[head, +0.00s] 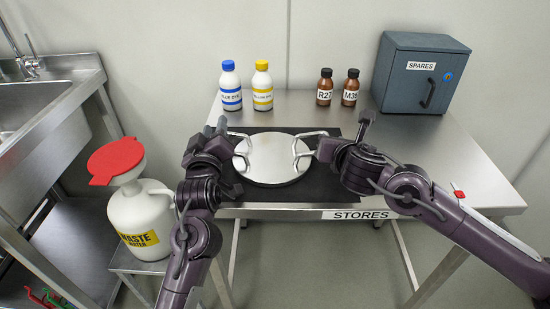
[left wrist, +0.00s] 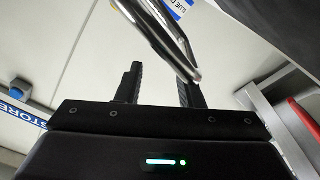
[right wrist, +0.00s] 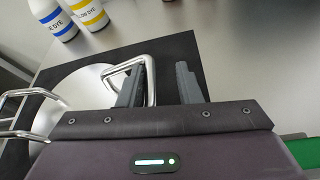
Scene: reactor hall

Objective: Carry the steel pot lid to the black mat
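The steel pot lid (head: 272,160) is a round shiny disc with a bent bar handle on each side. It appears to lie flat on the black mat (head: 312,190), also visible in the right wrist view (right wrist: 178,48). My left gripper (head: 230,157) is open at the lid's left handle; in the left wrist view a handle bar (left wrist: 160,35) runs down to the right finger. My right gripper (head: 345,136) is open at the right handle; in the right wrist view that handle (right wrist: 130,68) passes between the fingers, close to the left one.
Behind the mat stand a blue-capped bottle (head: 231,88), a yellow-capped bottle (head: 263,86) and two brown bottles (head: 325,88) (head: 350,88). A grey SPARES cabinet (head: 418,75) is at the back right. A white waste jug with red funnel (head: 142,215) stands left. The table's right side is clear.

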